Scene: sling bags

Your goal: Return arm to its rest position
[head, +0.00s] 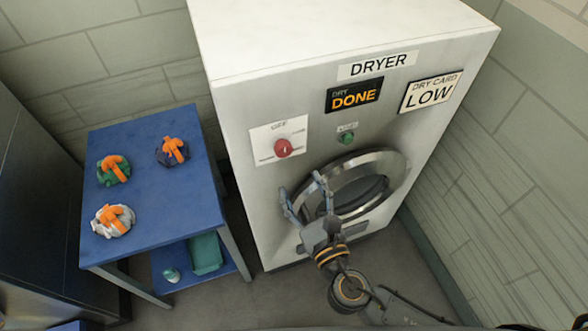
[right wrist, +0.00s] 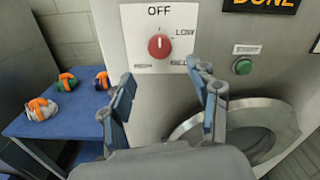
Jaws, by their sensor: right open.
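My right gripper (head: 305,196) is open and empty in front of the dryer, at the left part of the round door ring (head: 399,172). In the right wrist view its two fingers (right wrist: 165,98) are spread apart, with the red knob (right wrist: 159,46) beyond them. I cannot tell whether a finger touches the door ring. The white dryer (head: 255,200) has a display reading DONE (head: 354,96) and a card reading LOW (head: 431,92). The knob, also in the head view (head: 283,148), points up toward OFF. My left gripper is not in view.
A blue table (head: 160,215) left of the dryer holds three bundles with orange straps: green (head: 114,169), dark (head: 172,151) and white (head: 113,219). Its lower shelf has a teal bin (head: 205,254). A green button (head: 347,138) sits above the door. A wall (head: 490,180) stands close right.

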